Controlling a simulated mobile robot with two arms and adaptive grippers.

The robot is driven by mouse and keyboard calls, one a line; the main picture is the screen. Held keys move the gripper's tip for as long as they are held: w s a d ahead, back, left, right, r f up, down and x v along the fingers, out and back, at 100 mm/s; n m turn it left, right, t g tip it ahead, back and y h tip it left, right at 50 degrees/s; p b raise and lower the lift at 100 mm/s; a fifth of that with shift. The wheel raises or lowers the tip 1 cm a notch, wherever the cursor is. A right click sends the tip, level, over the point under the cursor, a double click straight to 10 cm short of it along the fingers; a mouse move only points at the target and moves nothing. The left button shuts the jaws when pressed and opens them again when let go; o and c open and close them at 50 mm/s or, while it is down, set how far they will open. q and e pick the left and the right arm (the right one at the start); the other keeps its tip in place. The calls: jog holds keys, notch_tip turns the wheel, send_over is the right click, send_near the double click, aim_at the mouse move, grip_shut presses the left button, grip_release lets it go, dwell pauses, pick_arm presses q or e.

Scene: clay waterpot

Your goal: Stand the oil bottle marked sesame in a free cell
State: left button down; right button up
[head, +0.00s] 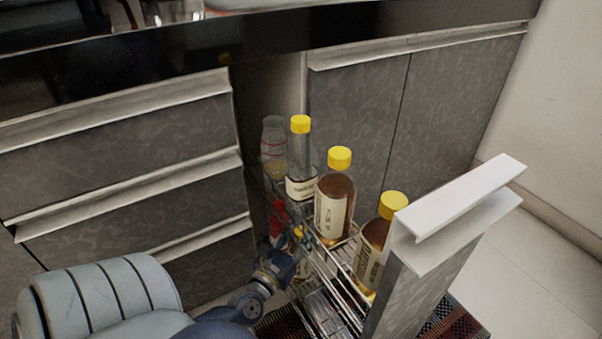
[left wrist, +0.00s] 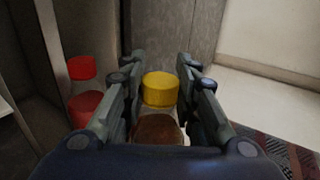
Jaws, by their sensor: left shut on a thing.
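My left gripper (head: 288,251) reaches into the lower level of a pull-out wire rack (head: 343,262). In the left wrist view its fingers (left wrist: 161,62) stand on both sides of a bottle with a yellow cap (left wrist: 160,89) and brown contents, and are shut on it. Its label is hidden. In the head view a small yellow cap (head: 297,232) shows beside the gripper. On the upper level stand a tall clear yellow-capped bottle (head: 300,160), a brown one (head: 335,205) and an amber one (head: 373,252). Their label words are too small to read. My right gripper is not in view.
A clear jar (head: 273,145) stands at the rack's back. Red-capped bottles (left wrist: 83,68) stand left of the held bottle in the left wrist view. The rack's front panel (head: 425,270) with its white top edge bounds the right side. Closed drawers (head: 120,150) are at left.

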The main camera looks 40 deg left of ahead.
pick_arm(q)
jog(key=shift+r, duration=0.1)
jog(key=c, duration=1.2)
grip_release()
jog(key=shift+s, duration=0.1)
jog(key=shift+s+d, duration=0.1)
jog(key=shift+s, duration=0.15)
jog(key=v, duration=1.1)
jog(key=shift+s, duration=0.1)
